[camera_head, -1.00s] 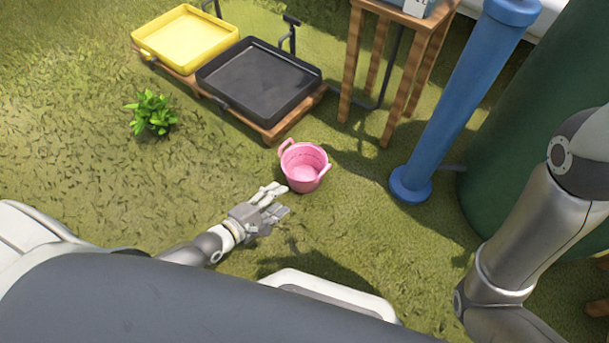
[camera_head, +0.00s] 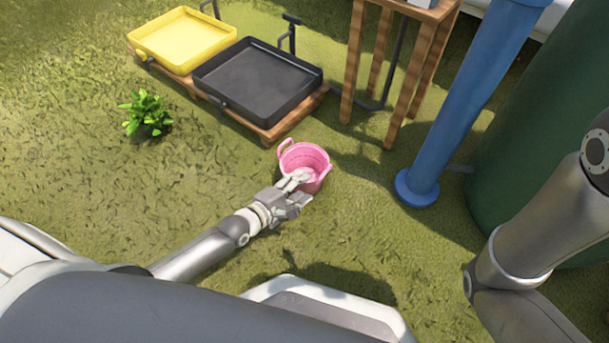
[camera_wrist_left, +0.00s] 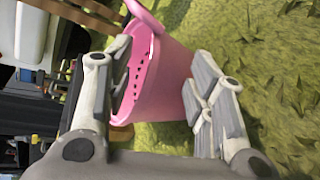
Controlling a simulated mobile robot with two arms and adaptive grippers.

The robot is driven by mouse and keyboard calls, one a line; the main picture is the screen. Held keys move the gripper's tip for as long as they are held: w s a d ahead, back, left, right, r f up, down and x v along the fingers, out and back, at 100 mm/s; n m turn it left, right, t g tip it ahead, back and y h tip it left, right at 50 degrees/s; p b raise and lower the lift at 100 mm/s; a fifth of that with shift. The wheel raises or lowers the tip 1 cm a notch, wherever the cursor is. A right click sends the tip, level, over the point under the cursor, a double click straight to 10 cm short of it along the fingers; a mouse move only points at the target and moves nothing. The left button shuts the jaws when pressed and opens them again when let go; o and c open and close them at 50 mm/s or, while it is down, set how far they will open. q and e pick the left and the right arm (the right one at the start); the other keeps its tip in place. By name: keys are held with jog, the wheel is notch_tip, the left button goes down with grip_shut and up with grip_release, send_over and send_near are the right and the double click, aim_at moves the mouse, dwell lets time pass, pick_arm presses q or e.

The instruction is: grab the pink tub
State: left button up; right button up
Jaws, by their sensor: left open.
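The pink tub (camera_head: 305,160) stands upright on the grass with two side handles, near the middle of the head view. My left gripper (camera_head: 297,189) is at its near side and hides part of its near wall and rim. In the left wrist view the tub (camera_wrist_left: 165,80) shows between the fingers of my open left gripper (camera_wrist_left: 160,95), one finger at the rim side and the others along the outer wall. Whether the fingers touch the tub cannot be told. My right arm shows at the right edge, but its gripper is out of view.
A black tray (camera_head: 258,84) and a yellow tray (camera_head: 182,40) sit on low wooden stands behind the tub. A green plant (camera_head: 147,113) grows at left. A blue post (camera_head: 460,110), a wooden stand (camera_head: 424,75) and a dark green cylinder (camera_head: 530,130) stand at right.

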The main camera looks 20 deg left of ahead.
pick_arm(q)
grip_shut()
jog(key=shift+r, duration=0.1)
dwell(0.5)
